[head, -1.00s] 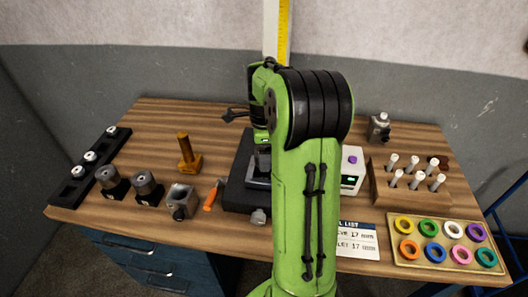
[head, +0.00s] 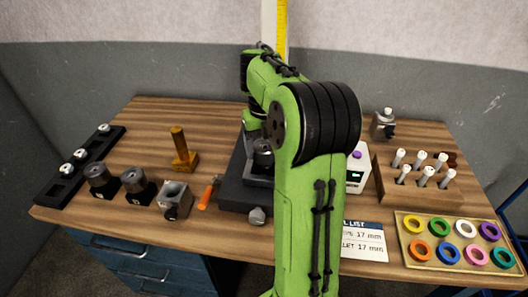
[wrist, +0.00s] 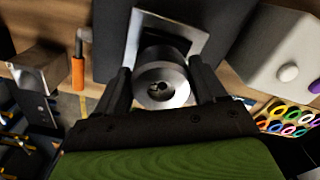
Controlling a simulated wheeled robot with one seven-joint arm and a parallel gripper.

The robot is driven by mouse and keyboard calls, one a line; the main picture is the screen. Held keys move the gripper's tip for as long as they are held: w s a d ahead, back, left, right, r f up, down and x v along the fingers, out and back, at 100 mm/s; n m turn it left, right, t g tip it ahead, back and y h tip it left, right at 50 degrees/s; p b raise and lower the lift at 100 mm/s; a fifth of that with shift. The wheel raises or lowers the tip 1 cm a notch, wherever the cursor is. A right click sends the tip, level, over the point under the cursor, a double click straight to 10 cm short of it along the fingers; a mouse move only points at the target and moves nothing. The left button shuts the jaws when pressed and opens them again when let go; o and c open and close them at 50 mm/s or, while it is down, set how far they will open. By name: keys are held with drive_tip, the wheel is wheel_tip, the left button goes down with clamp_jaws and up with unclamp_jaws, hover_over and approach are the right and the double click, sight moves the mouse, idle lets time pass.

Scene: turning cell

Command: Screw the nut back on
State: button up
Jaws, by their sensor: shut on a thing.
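A round silver nut (wrist: 163,88) with a dark, partly filled centre hole fills the middle of the wrist view. My gripper (wrist: 161,75) is shut on it, one dark finger on each side. Behind the nut is a square metal fixture (wrist: 138,24) on a dark base plate. I cannot tell from this angle whether the nut's thread is engaged. In the head view my arm hides the gripper; a grey round part (head: 263,150) shows beside the arm above the dark base (head: 236,192).
An orange-handled tool (head: 206,196) and a metal block (head: 174,198) stand left of the base. A white box (head: 356,168) is on its right. Further right are a peg rack (head: 390,192) and a tray of coloured rings (head: 408,251). Two round holders (head: 137,184) stand left.

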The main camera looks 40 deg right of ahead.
drive_tip(key=m+b, duration=0.1)
drive_tip(key=m, duration=0.1)
drive_tip(key=shift+a+f+m+b, duration=0.2)
drive_tip(key=shift+f+m+b, duration=0.05)
drive_tip(key=shift+m+b, duration=0.15)
drive_tip(key=shift+r+m, duration=0.2)
drive_tip(key=shift+m, duration=0.2)
drive_tip(key=m+b, duration=0.1)
drive_tip(key=m, duration=0.1)
drive_tip(key=shift+f+m+b, duration=0.25)
drive_tip(key=shift+m+b, duration=0.05)
drive_tip(key=shift+b, duration=0.1)
drive_tip(key=shift+r+m+b, duration=0.1)
drive_tip(key=shift+m+b, duration=0.2)
drive_tip(key=shift+m, duration=0.6)
drive_tip(key=m, duration=0.4)
drive_tip(key=shift+a+r+m, duration=0.1)
drive_tip(key=shift+r+m, duration=0.15)
drive_tip(key=shift+m, duration=0.05)
